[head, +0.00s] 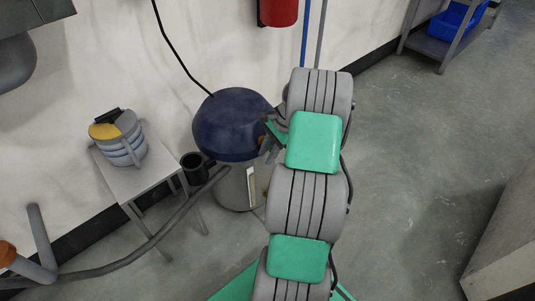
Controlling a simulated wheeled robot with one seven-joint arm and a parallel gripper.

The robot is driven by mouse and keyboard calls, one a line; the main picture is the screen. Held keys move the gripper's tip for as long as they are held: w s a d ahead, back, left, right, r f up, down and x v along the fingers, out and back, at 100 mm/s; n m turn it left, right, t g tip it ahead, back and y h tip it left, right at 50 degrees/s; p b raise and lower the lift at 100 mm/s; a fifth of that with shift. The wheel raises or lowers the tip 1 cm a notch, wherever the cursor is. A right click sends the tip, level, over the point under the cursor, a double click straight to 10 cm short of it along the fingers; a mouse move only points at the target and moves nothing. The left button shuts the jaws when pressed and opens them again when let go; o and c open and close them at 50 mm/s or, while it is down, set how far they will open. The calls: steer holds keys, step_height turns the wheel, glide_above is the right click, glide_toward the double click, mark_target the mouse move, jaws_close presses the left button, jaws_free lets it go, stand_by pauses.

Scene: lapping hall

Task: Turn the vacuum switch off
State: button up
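The vacuum (232,122) has a dark blue domed head on a silver drum and stands on the floor near the wall. A black cable runs up from its head, and a grey hose (150,248) runs left beside it. I cannot make out the vacuum switch; my arm covers the right part of the head. My gripper (269,143) is at the right side of the blue head, mostly hidden behind my arm. I cannot tell whether it touches the vacuum, or whether it is open or shut.
A small grey table (152,176) with a stack of round pieces (119,140) stands left of the vacuum. A red cylinder (279,12) is on the wall. A shelf with a blue bin (455,22) is at the back right. The floor right of my arm is clear up to a pale block (508,240).

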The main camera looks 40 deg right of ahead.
jaws_close()
steer(key=shift+h, duration=0.3)
stand_by(0.3)
steer(key=shift+d+f+n+t+h+b, duration=0.15)
steer(key=shift+d+f+h+b, duration=0.15)
steer(key=shift+h+b, duration=1.1)
steer(key=shift+d+f+n+t+h+b, duration=0.15)
steer(key=shift+f+h+b, duration=0.3)
steer(key=shift+h, duration=1.8)
steer(key=shift+d+f+n+h+b, duration=0.25)
steer(key=shift+h+b, duration=0.8)
steer(key=shift+h, duration=0.8)
steer(key=shift+d, duration=0.1)
steer(key=shift+o, duration=1.2)
jaws_free()
